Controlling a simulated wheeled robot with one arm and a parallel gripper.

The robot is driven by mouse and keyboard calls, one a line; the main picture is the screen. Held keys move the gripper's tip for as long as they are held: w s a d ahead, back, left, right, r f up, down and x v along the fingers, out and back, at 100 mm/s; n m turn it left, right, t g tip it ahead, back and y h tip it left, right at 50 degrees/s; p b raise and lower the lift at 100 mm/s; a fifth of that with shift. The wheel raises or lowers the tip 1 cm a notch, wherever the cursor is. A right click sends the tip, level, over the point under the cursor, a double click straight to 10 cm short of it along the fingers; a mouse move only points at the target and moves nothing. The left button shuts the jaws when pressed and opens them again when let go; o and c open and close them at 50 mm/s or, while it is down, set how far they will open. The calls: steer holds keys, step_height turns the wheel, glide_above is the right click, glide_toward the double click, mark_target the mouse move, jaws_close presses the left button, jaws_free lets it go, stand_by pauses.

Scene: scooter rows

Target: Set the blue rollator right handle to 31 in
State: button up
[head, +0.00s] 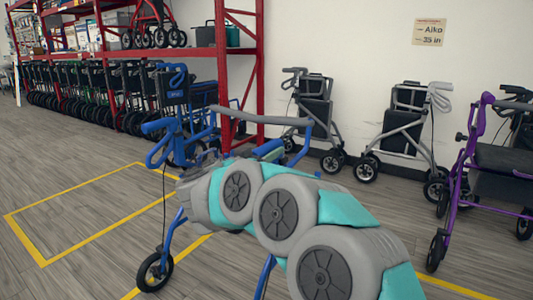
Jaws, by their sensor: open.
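The blue rollator (172,234) stands in the middle of the head view, within or beside a yellow floor outline. A blue loop handle (158,128) with a brake lever shows at its left, with a black cable hanging below. Another blue handle (178,75) rises further back above a dark pouch (174,92). I cannot tell which handle is the right one. A curved grey backrest bar (262,118) crosses behind. My grey and teal arm covers much of the frame and seat. My gripper's fingers do not show; they are hidden beyond the arm.
Grey rollators (402,125) and (314,105) stand along the white wall; a purple rollator (466,160) is at the right. A red shelf rack (222,60) holds boxes above a row of dark rollators (85,90). A wall sign (429,32) reads "Aiko 35 in". Floor at left (60,180) is clear.

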steer(key=v, duration=0.7)
steer(key=shift+s+a+p, duration=0.25)
steer(key=shift+s+p, duration=0.05)
